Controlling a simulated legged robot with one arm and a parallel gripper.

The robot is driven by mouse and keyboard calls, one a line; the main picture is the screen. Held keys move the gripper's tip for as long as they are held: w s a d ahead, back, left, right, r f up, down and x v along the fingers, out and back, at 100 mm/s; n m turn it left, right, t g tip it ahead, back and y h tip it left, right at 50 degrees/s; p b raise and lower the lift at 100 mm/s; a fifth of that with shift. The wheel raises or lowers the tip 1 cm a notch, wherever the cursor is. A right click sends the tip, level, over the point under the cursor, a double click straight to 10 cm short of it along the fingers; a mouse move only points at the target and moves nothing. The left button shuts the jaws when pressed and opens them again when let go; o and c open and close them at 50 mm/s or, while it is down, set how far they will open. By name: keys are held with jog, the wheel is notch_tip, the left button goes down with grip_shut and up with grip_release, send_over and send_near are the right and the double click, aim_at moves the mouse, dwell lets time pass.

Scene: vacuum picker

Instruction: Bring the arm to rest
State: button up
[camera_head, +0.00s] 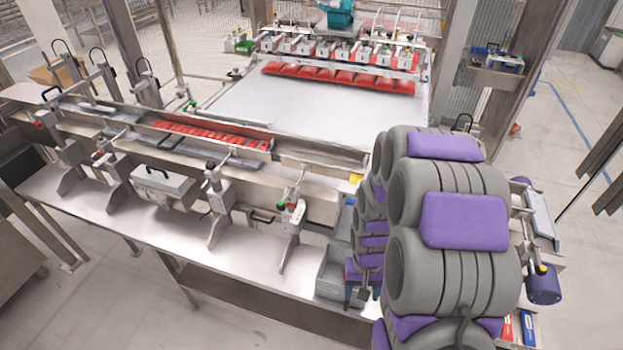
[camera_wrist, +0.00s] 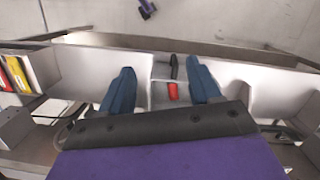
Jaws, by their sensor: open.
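My arm, grey with purple pads, fills the right of the head view and bends down toward the near end of the machine bench. My gripper (camera_wrist: 161,92) shows in the wrist view with two blue fingers set wide apart. Nothing is held between them. Below the fingers is a pale bin (camera_wrist: 158,72) with dividers. A small red and black item (camera_wrist: 173,90) lies in it, seen between the fingers; I cannot tell how far below it is. In the head view the gripper tips are mostly hidden behind my arm and beside the grey bin.
A conveyor line (camera_head: 215,140) with red packs (camera_head: 215,136) runs across the left. A grey bin (camera_head: 335,272) sits at the bench end. Yellow and red items (camera_wrist: 17,73) lie at left in the wrist view.

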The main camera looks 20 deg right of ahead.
jog(key=s+a+r+n, duration=0.1)
jog(key=s+a+r, duration=0.2)
jog(key=r, duration=0.4)
jog(key=s+a+r+n, duration=0.1)
jog(key=s+a+r, duration=0.15)
jog(key=r, duration=0.35)
jog(key=s+a+r+n+b, duration=0.1)
jog(key=s+a+r, duration=0.3)
jog(key=s+r, duration=0.4)
jog(key=s, duration=0.4)
jog(key=shift+a+r+n+h, duration=0.15)
jog(key=shift+r+n+h, duration=0.15)
